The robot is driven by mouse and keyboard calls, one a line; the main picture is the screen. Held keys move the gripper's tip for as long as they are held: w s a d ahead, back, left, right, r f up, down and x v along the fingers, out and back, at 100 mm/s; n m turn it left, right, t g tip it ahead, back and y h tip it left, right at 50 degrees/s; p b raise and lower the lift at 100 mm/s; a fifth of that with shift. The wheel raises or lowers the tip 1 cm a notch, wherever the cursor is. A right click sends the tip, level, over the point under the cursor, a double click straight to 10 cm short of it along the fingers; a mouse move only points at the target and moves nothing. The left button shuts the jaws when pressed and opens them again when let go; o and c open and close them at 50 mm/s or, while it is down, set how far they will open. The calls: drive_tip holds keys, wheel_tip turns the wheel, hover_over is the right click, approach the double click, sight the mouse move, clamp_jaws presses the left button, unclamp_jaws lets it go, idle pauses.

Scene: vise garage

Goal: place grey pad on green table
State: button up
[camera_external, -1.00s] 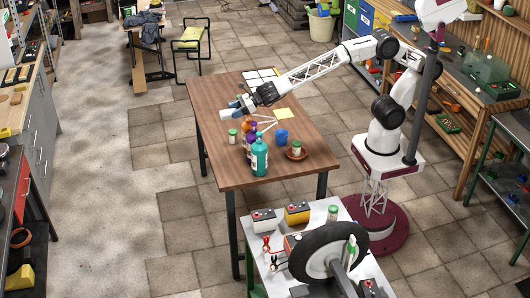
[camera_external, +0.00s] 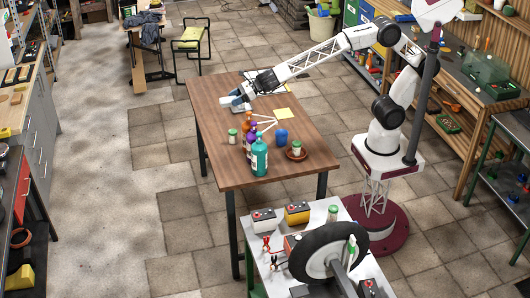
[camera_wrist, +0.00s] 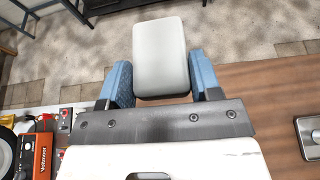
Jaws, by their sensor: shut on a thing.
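A light grey pad (camera_wrist: 160,55) with rounded corners shows in the wrist view between the blue fingers of my gripper (camera_wrist: 161,82). My gripper is shut on it by its two sides. In the external view my gripper (camera_external: 237,99) and the pad (camera_external: 225,103) are over the left edge of the brown wooden table (camera_external: 215,165). A grey-topped table with green legs, likely the green table (camera_external: 257,290), stands at the bottom. Another green-framed table (camera_external: 497,150) is at the right edge.
The wooden table bears a teal bottle (camera_external: 260,157), other bottles, a blue cup (camera_external: 281,138) and a jar on a saucer (camera_external: 297,154). The grey-topped table is crowded with a wheel (camera_external: 322,251), batteries (camera_external: 297,212) and a jar. The wooden table's front left is clear.

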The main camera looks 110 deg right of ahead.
drive_tip(key=s+d+r, duration=0.1)
drive_tip(key=s+d, duration=0.3)
drive_tip(key=d, duration=0.4)
drive_tip(key=s+d, duration=0.5)
drive_tip(key=d, duration=0.2)
hover_over(270, 114)
drive_tip(key=w+a, duration=0.2)
drive_tip(key=a, duration=0.2)
drive_tip(key=f, duration=0.1)
wheel_tip(270, 114, down, 22)
drive_tip(key=shift+s+a+f, duration=0.15)
drive_tip(key=shift+s+f, duration=0.05)
drive_tip(key=shift+f, duration=0.05)
drive_tip(key=shift+f, duration=2.2)
drive_tip(key=shift+f, duration=0.1)
drive_tip(key=shift+f, duration=1.7)
drive_tip(key=shift+f, duration=0.1)
drive_tip(key=o, duration=1)
